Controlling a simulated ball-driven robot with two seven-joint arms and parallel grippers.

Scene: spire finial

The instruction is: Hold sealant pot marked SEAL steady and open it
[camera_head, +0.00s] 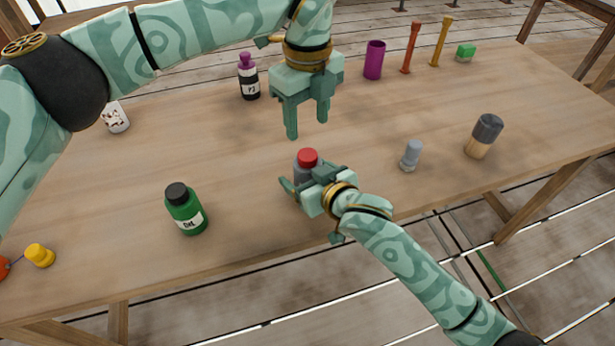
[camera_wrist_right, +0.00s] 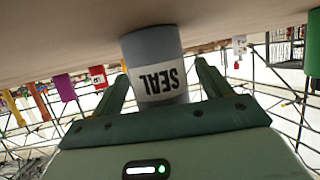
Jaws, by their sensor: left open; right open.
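The sealant pot (camera_head: 299,173) stands upright on the table, grey with a red lid (camera_head: 307,157). In the right wrist view the pot (camera_wrist_right: 152,45) appears upside down, with a white SEAL label (camera_wrist_right: 158,80); its lid is hidden there. My right gripper (camera_head: 304,181) is open, low at the pot's near side, with a finger on either side of the pot. The right wrist view shows these fingers (camera_wrist_right: 163,77) apart. My left gripper (camera_head: 307,127) is open and empty, pointing down above and slightly behind the red lid.
A green bottle (camera_head: 185,212) stands left of the pot, and a small grey item (camera_head: 411,155) and a dark-topped jar (camera_head: 484,136) stand right. Behind are a purple-capped bottle (camera_head: 249,78) and a purple cup (camera_head: 374,60). The table (camera_head: 240,150) is clear between them.

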